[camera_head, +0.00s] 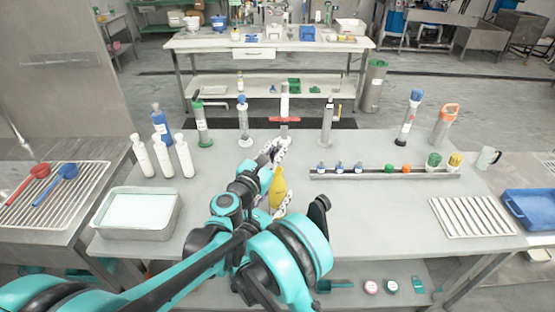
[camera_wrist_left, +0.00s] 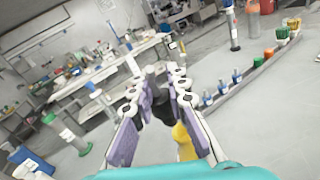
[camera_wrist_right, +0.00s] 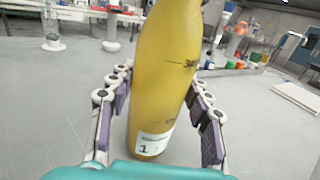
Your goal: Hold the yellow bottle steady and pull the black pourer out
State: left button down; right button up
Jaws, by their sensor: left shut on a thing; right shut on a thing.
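The yellow bottle (camera_head: 278,184) stands nearly upright on the grey table in the head view, partly behind my arms. In the right wrist view the bottle (camera_wrist_right: 168,65) fills the middle, with a white label marked 1. My right gripper (camera_head: 285,205) is shut on its body, one finger on each side. My left gripper (camera_head: 273,152) is above the bottle, shut on the black pourer (camera_wrist_left: 158,104). The left wrist view shows the yellow bottle (camera_wrist_left: 183,142) just below the pourer. Whether the pourer still sits in the bottle's neck is hidden.
A rack (camera_head: 375,174) with several small capped bottles runs to the right of my grippers. Stands and cylinders line the table's back edge. Several white bottles (camera_head: 163,156) and a metal tray (camera_head: 137,232) are at left. Bare table lies right of the bottle.

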pick_arm(q)
notch_tip(320, 180, up, 6)
jog(key=shift+f, duration=0.25)
pick_arm(e)
jog(key=o, duration=1.5)
jog(key=shift+a, duration=0.1)
